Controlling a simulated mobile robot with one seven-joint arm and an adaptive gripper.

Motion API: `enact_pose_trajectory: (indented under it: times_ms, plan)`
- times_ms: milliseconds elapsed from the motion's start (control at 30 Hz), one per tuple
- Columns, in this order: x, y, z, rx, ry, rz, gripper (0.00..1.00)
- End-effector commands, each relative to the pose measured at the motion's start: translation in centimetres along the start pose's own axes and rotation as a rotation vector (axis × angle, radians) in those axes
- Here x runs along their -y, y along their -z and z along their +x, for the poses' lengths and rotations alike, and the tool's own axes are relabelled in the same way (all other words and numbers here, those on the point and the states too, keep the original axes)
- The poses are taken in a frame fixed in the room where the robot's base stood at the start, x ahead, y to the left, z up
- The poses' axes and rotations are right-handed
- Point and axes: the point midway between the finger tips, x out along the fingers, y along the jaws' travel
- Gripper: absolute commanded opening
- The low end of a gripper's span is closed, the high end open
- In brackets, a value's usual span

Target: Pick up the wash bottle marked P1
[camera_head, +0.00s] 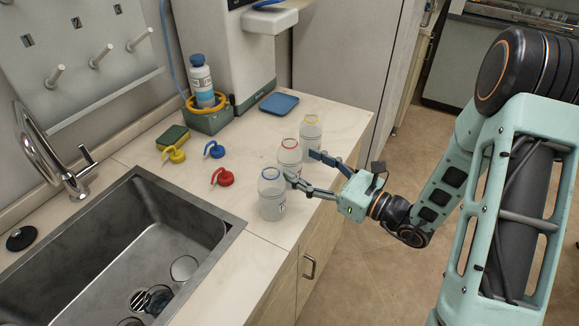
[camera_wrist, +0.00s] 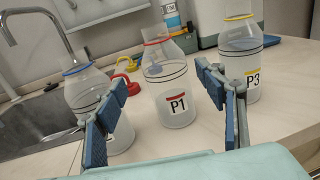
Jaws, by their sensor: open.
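The wash bottle marked P1 (camera_wrist: 175,90) is translucent with a red rim and a red mark above its label. It stands upright in the middle of three bottles, and in the head view (camera_head: 289,157) it is on the counter near its front edge. My gripper (camera_wrist: 170,105) is open, with its two blue-padded fingers to the left and right of P1 in the wrist view. In the head view my gripper (camera_head: 313,172) reaches in low from the right, close to P1. I cannot tell whether the fingers touch it.
A blue-rimmed bottle (camera_head: 271,195) and a yellow-rimmed bottle marked P3 (camera_wrist: 241,60) stand close on either side. Red (camera_head: 223,177), blue (camera_head: 214,149) and yellow (camera_head: 174,154) nozzle caps lie behind. A sink (camera_head: 130,245) is at left. A blue tray (camera_head: 279,103) lies further back.

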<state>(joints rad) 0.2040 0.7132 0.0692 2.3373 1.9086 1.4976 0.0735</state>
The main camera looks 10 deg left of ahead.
Motion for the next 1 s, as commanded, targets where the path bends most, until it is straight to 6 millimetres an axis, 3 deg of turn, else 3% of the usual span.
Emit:
enact_pose_trajectory:
  times_ms: [400,700,1000]
  plan:
    - [0.6,-1.1,5.0,0.0,-0.003,-0.001,0.64]
    - [0.7,-1.0,5.4,0.0,0.0,-0.001,0.64]
    - [0.7,-1.0,5.4,0.0,0.0,-0.002,0.31]
